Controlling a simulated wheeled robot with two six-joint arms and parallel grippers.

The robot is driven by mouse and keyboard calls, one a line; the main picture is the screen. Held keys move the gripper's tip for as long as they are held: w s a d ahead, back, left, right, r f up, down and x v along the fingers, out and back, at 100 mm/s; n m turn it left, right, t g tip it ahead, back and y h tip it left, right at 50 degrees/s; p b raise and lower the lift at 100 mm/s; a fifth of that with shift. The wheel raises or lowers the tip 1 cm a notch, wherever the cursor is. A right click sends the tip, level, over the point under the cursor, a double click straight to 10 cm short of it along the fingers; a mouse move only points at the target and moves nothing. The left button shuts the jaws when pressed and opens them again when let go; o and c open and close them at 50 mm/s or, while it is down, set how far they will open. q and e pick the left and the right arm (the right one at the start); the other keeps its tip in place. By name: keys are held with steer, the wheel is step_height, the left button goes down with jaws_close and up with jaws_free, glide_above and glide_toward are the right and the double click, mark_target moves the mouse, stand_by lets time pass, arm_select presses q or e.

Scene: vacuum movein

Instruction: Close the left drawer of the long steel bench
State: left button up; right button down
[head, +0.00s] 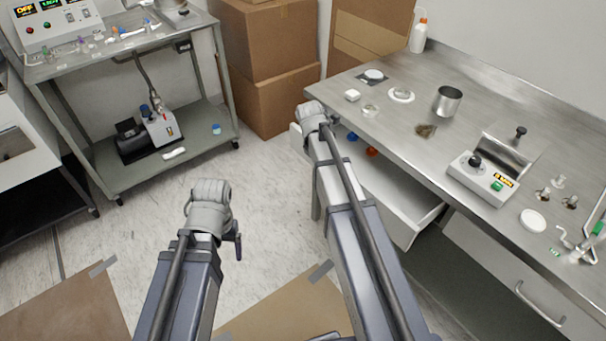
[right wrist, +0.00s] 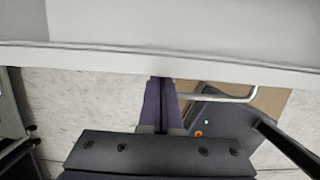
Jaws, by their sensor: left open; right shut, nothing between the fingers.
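The left drawer (head: 388,190) of the long steel bench (head: 415,150) stands pulled out, its pale inside showing. My right arm crosses over it in the head view and covers much of its front. In the right wrist view, the drawer's front edge (right wrist: 110,60) runs across the top, with a bar handle (right wrist: 238,95) below it. My right gripper (right wrist: 160,80) is shut and empty, its tips at the drawer front left of the handle; whether they touch is unclear. My left gripper (head: 238,246) is open, above the floor, away from the drawer, its tips mostly hidden.
A blue item (head: 352,136) and a red item (head: 372,151) lie in the drawer. A closed drawer (head: 540,302) is at the right. Cardboard boxes (head: 265,50) stand behind the bench's left end. A steel cart (head: 110,180) stands at left; floor between is clear.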

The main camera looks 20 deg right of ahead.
steer(key=w+d, duration=0.1)
steer(key=d, duration=0.2)
steer(key=w+d, duration=0.1)
steer(key=d, duration=0.1)
steer(key=w+d, duration=0.1)
steer(key=d, duration=0.2)
steer(key=shift+w+d, duration=0.1)
steer(key=shift+d, duration=0.25)
steer(key=shift+a, duration=0.1)
steer(key=shift+a, duration=0.35)
steer(key=a, duration=0.1)
steer(key=s+a, duration=0.1)
steer(key=shift+s+a, duration=0.2)
steer(key=shift+a, duration=0.15)
arm_select(q)
step_height(320, 180, up, 10)
steer(key=p, duration=0.9)
steer(key=shift+s+d+p, duration=0.2)
steer(key=shift+d+p, duration=0.15)
arm_select(e)
steer(key=v, duration=1)
steer(key=shift+a, duration=0.15)
arm_select(q)
steer(key=shift+f, duration=0.15)
